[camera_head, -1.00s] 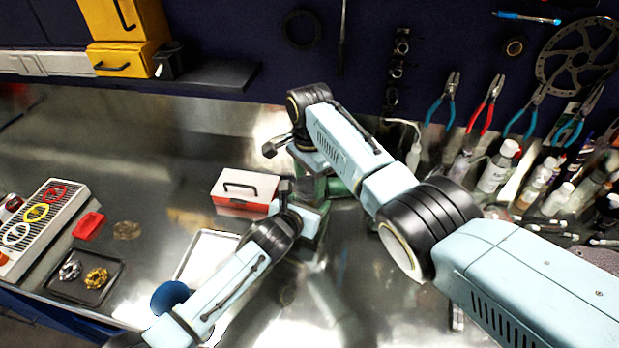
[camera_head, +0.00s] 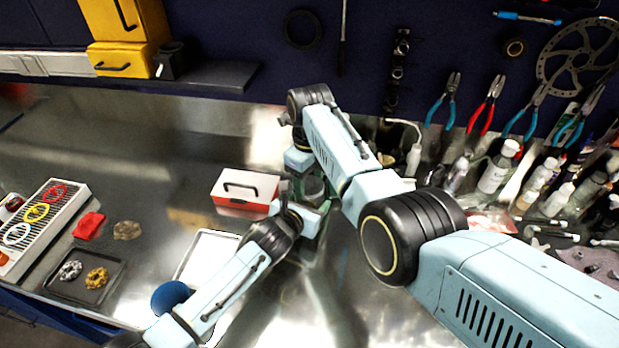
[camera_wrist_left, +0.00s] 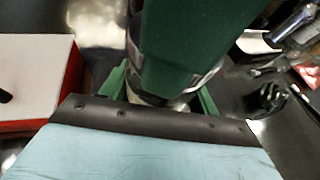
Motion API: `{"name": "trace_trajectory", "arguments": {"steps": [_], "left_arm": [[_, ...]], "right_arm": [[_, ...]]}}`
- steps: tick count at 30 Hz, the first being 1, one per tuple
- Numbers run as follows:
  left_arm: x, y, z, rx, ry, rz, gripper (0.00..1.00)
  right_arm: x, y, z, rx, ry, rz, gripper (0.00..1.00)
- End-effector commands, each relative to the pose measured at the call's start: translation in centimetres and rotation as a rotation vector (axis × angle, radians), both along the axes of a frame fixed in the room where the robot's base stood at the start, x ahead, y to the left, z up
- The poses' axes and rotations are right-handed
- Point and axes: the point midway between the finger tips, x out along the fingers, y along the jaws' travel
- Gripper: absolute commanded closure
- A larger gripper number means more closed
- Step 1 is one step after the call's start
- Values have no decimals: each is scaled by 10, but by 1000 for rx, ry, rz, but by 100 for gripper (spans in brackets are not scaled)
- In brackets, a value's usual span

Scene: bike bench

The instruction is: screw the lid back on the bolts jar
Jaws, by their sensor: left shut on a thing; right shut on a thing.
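The bolts jar (camera_wrist_left: 148,82) is a clear, shiny container, seen in part in the left wrist view between the green fingers of my left gripper (camera_wrist_left: 160,100). My left gripper (camera_head: 312,215) is shut on it low over the bench in the head view. My right gripper (camera_head: 310,180) is right above the jar, shut, with its dark green finger (camera_wrist_left: 195,45) covering the jar's top in the left wrist view. The lid is hidden by this gripper, and its seating on the jar cannot be seen.
A red and white box with a handle (camera_head: 245,190) stands close left of the grippers. A white tray (camera_head: 205,250) lies in front of it, partly under my left arm. Bottles (camera_head: 495,170) stand at the right back. The bench at left back is clear.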

Motion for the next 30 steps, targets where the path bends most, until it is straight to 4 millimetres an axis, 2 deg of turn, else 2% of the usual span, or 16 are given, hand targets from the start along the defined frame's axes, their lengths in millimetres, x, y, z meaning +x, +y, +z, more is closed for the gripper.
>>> {"name": "trace_trajectory", "arguments": {"steps": [1, 2, 6, 14, 24, 30], "left_arm": [[0, 2, -3, 4, 6, 4, 100], [0, 2, -3, 4, 6, 4, 100], [0, 2, -3, 4, 6, 4, 100], [0, 2, -2, 4, 4, 2, 100], [0, 1, -2, 4, 5, 1, 100], [-1, 1, -2, 4, 4, 1, 100]], "right_arm": [[0, 1, 1, 1, 1, 2, 64], [0, 1, 1, 1, 1, 2, 40], [0, 1, 1, 1, 1, 3, 22], [0, 1, 3, 2, 1, 4, 22], [-1, 1, 42, 3, 2, 6, 22], [-1, 2, 46, 3, 0, 6, 22]]}}
